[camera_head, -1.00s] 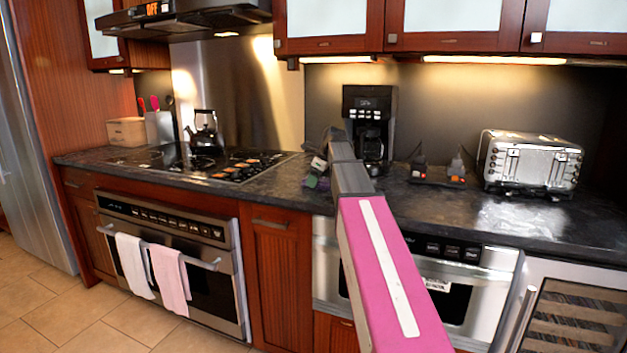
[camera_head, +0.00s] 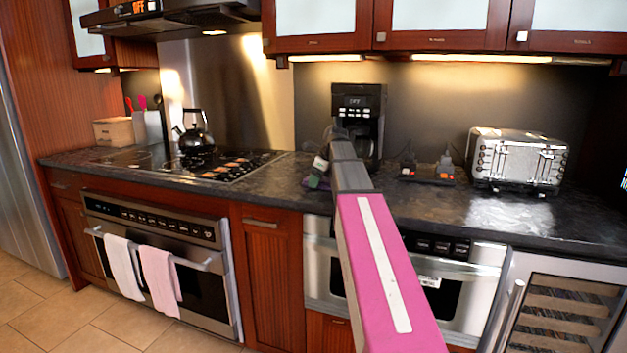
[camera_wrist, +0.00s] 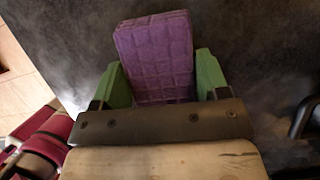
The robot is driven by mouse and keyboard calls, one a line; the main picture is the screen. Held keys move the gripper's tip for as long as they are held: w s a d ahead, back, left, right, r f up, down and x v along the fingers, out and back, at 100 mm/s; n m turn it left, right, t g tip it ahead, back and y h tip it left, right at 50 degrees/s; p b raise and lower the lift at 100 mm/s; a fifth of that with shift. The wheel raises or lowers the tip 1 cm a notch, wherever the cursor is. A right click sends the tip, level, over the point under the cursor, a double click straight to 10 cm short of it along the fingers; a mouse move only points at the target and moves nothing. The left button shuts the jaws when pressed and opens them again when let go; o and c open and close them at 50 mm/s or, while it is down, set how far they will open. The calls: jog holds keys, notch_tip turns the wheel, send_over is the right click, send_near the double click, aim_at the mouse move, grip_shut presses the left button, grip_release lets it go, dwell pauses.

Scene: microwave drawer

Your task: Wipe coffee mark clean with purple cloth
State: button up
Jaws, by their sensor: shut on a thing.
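The purple cloth (camera_wrist: 155,50) is a thick, quilted, block-like pad in the wrist view. My gripper (camera_wrist: 160,84) is shut on it, with a green finger on each side. The cloth's far end sticks out past the fingertips over the dark counter. In the head view, my gripper (camera_head: 316,181) is low at the counter's front part, left of the coffee maker, partly behind my arm. I cannot tell whether the cloth touches the counter. I cannot make out a coffee mark in either view.
A black coffee maker (camera_head: 358,120) stands behind my arm. A small tray with shakers (camera_head: 428,172) and a silver toaster (camera_head: 517,160) stand to the right. The stovetop (camera_head: 215,168) with a kettle (camera_head: 195,133) is at left. The dark counter (camera_head: 440,208) is clear at front right.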

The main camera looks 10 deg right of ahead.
aim_at(306, 177)
dwell(0.3)
jog(key=shift+w+a+r, duration=0.1)
jog(key=shift+w+a, duration=0.5)
jog(key=shift+a, duration=0.25)
jog(key=shift+w+a, duration=0.75)
jog(key=shift+a, duration=0.45)
jog(key=shift+w+a, duration=0.8)
jog(key=shift+a, duration=0.35)
jog(key=shift+w+a, duration=0.75)
jog(key=shift+a, duration=0.45)
jog(key=shift+s, duration=0.1)
jog(key=shift+d, duration=0.1)
jog(key=shift+s+d+f, duration=0.1)
jog(key=shift+s+d, duration=0.4)
jog(key=shift+d, duration=0.25)
jog(key=shift+s+d+f, duration=0.1)
jog(key=shift+s+d, duration=0.45)
jog(key=shift+d, duration=0.2)
jog(key=shift+s+d+f, duration=0.1)
jog(key=shift+s+d, duration=0.4)
jog(key=shift+d, duration=0.25)
jog(key=shift+s+d+r, duration=0.15)
jog(key=shift+s+d, duration=0.3)
jog(key=shift+d, duration=0.2)
jog(key=shift+s+d+r, duration=0.1)
jog(key=shift+s+d, duration=0.3)
jog(key=shift+d, duration=0.25)
jog(key=shift+s+d+f, duration=0.15)
jog(key=shift+s+d, duration=0.35)
jog(key=shift+d, duration=0.25)
